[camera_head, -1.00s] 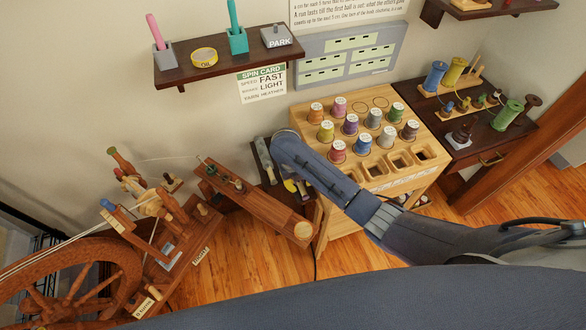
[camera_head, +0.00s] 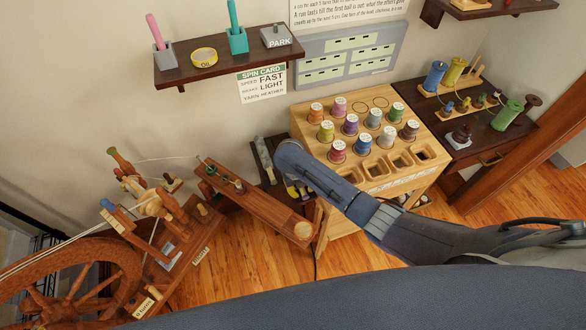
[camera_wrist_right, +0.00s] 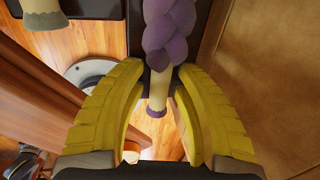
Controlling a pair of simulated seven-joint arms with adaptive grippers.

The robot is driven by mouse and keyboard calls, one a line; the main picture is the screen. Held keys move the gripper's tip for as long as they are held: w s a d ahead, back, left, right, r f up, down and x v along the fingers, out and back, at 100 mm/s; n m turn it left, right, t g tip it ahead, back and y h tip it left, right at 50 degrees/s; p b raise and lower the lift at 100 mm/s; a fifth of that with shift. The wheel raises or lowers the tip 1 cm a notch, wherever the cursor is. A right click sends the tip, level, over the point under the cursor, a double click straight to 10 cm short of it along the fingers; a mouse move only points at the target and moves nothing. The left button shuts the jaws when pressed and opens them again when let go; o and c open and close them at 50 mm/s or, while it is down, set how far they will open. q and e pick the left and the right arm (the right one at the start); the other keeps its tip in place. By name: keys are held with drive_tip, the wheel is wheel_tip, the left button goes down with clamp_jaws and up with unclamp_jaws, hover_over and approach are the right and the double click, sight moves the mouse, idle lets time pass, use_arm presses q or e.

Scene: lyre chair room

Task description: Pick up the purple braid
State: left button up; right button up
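The purple braid (camera_wrist_right: 168,32) hangs at the top middle of the right wrist view, with a pale cream end and a purple band below the plaited part. My right gripper (camera_wrist_right: 162,72) has two yellow ribbed fingers, spread apart on either side of the braid's lower part. A gap shows between the fingers and the braid. In the head view my right arm covers the braid, and only a bit of the gripper shows below the forearm. My left gripper is not in view.
A wooden stand (camera_head: 330,222) with several thread spools is right of my right arm. A narrow wooden bench (camera_head: 250,203) and a spinning wheel (camera_head: 75,260) are on the left. A wall shelf (camera_head: 220,60) hangs above. In the wrist view, another pale tassel-like end (camera_wrist_right: 45,18) is upper left.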

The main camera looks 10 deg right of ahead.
clamp_jaws()
drive_tip(key=shift+r, duration=0.15)
